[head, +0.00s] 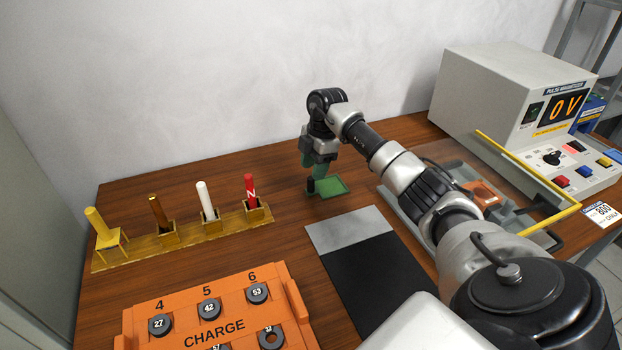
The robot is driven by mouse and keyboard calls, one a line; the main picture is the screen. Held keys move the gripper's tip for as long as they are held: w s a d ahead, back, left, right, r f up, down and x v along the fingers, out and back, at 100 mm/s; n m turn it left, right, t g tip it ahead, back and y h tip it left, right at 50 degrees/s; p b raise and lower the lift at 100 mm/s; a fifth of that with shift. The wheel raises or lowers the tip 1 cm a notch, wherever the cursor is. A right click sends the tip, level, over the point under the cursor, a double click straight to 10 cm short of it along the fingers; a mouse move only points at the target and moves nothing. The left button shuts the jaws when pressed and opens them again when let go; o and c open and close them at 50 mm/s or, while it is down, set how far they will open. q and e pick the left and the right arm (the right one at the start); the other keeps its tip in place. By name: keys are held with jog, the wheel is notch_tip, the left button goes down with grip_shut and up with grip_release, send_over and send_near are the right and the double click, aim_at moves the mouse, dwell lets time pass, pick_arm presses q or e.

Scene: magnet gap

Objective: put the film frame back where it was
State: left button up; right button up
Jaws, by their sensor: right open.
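The film frame appears to be the flat green piece (337,186) lying on the wooden table near the back wall. A short dark post (311,187) stands at its left end. My right gripper (314,172) reaches in from the right and points down over this left end. Its dark green fingers are close above the post. The gripper is open; whether the fingers touch the post or stand around it is too small to tell. My left gripper is not in view.
A wooden rack (185,235) with yellow, brown, white and red rods stands at left. An orange CHARGE tray (215,310) with numbered black rings is in front. A black and grey mat (372,275) lies centre. A pulse magnetizer (490,95) and a clear yellow-edged cover (525,170) stand right.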

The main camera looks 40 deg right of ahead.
jog(key=v, duration=0.7)
jog(key=shift+r, duration=0.2)
